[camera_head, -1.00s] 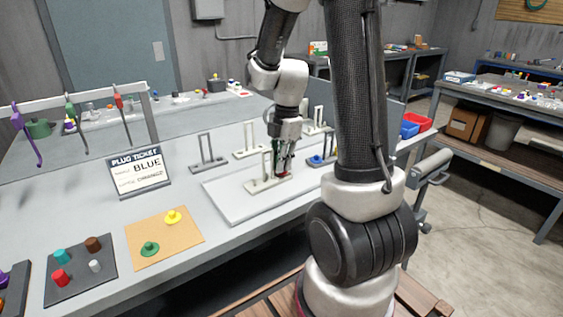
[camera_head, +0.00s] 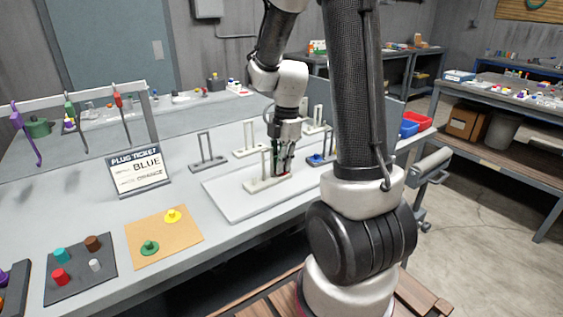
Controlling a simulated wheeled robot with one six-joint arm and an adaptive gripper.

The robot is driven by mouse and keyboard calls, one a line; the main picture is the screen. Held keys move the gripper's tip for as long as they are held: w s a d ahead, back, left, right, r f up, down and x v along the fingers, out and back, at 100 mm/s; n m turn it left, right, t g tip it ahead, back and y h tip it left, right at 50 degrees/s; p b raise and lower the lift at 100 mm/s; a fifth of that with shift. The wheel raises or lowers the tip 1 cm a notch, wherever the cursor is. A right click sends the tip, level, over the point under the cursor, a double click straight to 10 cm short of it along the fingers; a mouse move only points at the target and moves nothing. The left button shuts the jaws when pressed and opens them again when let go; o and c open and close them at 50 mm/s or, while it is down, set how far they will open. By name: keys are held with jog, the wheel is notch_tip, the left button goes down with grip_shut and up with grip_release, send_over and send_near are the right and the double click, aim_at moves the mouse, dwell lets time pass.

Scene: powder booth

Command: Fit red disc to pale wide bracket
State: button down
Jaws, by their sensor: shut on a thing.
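The pale wide bracket (camera_head: 262,185) stands on the white board near the middle of the bench, its upright frame rising from a flat base. My gripper (camera_head: 284,168) points down just right of that upright, over the right end of the base. It is shut on the red disc (camera_head: 285,175), of which only a small red sliver shows low between the fingers. The fingers hide most of the disc, so I cannot tell whether it touches the bracket.
Other brackets stand close by: a grey one (camera_head: 208,152), a pale one (camera_head: 249,140) behind, and one with a blue part (camera_head: 318,159) at right. A ticket sign (camera_head: 138,173) stands left. The white board's front left (camera_head: 228,205) is clear.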

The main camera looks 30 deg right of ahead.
jog(key=shift+f, duration=0.15)
jog(key=c, duration=1.5)
grip_release()
jog(key=shift+o, duration=0.2)
notch_tip(320, 180, up, 12)
jog(key=d, duration=0.1)
jog(key=shift+d, duration=0.2)
